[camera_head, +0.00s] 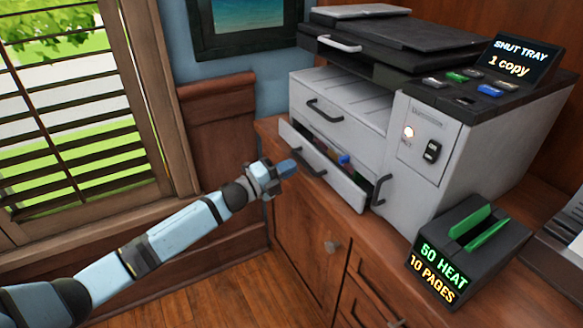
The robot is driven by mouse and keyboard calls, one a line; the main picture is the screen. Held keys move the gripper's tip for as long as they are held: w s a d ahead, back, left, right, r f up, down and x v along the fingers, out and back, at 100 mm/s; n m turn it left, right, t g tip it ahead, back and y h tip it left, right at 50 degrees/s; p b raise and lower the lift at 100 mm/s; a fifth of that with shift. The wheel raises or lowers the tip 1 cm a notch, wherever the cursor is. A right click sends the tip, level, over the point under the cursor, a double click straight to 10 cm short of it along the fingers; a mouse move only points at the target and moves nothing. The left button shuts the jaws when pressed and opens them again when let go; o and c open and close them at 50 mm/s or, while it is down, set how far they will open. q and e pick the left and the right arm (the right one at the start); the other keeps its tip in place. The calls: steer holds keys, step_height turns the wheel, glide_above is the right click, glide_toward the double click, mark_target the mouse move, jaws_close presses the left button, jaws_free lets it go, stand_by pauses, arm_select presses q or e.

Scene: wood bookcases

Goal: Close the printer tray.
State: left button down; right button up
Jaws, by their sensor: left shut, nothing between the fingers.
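The white and black printer (440,110) stands on a wooden cabinet. Its lower tray (335,181) is pulled out toward the front left, and coloured items show inside it. The tray has a dark curved handle (308,166). The drawer above it (335,115) looks flush with the printer body. The printer's screen (513,64) reads "SHUT TRAY 1 copy". My left gripper (286,168) is shut and empty, just left of the tray front near its handle. Whether it touches the tray is hard to tell. My right gripper is not in view.
A dark box (462,248) with green slots and the sign "50 HEAT 10 PAGES" stands right of the printer. The wooden cabinet (300,228) with knobs is below. A shuttered window (80,110) is at left. The floor in front is clear.

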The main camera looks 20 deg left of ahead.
mark_target(311, 158)
arm_select(q)
steer(key=shift+w+d+r, duration=0.1)
steer(key=shift+w+d, duration=0.2)
steer(key=shift+w, duration=0.1)
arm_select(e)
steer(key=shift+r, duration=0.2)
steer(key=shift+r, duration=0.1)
arm_select(q)
steer(key=shift+w, duration=0.1)
steer(key=x, duration=0.3)
steer(key=shift+w+d+f, duration=0.3)
steer(key=shift+w+d, duration=0.05)
steer(key=shift+w, duration=0.15)
steer(key=shift+r, duration=0.2)
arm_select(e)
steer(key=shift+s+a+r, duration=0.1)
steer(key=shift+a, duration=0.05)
